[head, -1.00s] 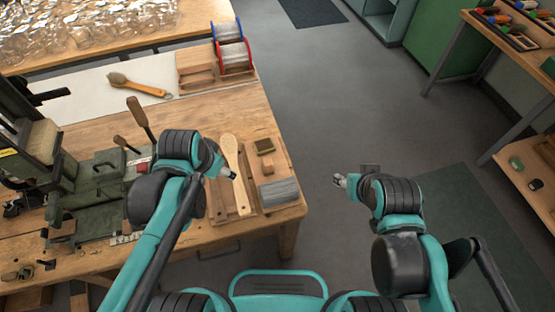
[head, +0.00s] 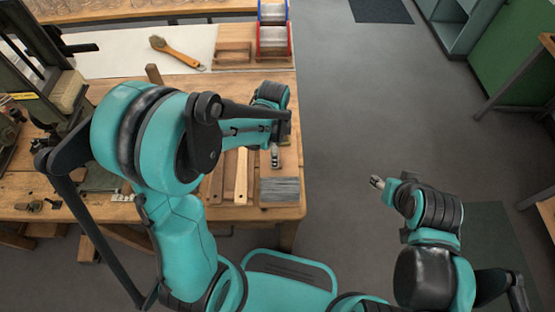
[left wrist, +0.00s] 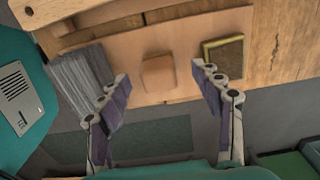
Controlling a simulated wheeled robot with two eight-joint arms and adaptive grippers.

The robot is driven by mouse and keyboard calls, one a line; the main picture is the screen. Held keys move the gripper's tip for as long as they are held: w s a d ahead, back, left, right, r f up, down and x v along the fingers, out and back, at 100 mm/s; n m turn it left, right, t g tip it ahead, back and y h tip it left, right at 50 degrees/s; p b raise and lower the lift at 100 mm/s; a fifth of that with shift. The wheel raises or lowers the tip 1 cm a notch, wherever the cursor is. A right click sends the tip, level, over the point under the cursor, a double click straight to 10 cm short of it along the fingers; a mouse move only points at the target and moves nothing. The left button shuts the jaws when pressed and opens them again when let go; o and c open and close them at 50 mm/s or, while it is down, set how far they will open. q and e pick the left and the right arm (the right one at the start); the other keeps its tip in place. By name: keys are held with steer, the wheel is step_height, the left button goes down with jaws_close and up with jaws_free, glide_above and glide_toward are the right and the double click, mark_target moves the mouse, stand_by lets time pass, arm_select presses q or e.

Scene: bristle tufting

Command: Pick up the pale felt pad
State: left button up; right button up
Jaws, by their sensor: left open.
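A small tan block-like pad (left wrist: 158,74) lies flat on the wooden board (left wrist: 120,48). It is the palest small piece there and may be the felt pad; its material cannot be told. My left gripper (left wrist: 160,78) is open, with one finger on each side of the pad in the left wrist view and no visible contact. In the head view my left gripper (head: 276,160) is over the board and hides the pad. My right gripper (head: 376,183) is over the floor, away from the bench; its fingers are too small to read.
Wooden strips (head: 236,178) lie beside the bundle. A brush (head: 177,52) and spools (head: 272,38) are farther back. Right of the bench is open floor.

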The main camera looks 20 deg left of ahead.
arm_select(q)
steer(key=f, duration=0.1)
steer(key=f+b, duration=0.1)
steer(key=f, duration=0.1)
steer(key=f+b, duration=0.1)
steer(key=shift+d+f, duration=0.2)
steer(key=shift+d, duration=0.15)
steer(key=shift+r, duration=0.1)
steer(key=c, duration=1.3)
steer(key=shift+o, duration=0.2)
steer(key=shift+r, duration=0.1)
step_height(320, 180, up, 5)
steer(key=p, duration=0.2)
steer(key=shift+f+p, duration=0.2)
steer(key=shift+p, duration=0.2)
steer(key=s+d+r+p, duration=0.3)
steer(key=s+d+r, duration=0.3)
steer(key=d, duration=0.3)
steer(key=shift+s+d, duration=0.2)
steer(key=shift+d, duration=0.2)
steer(key=shift+r, duration=0.1)
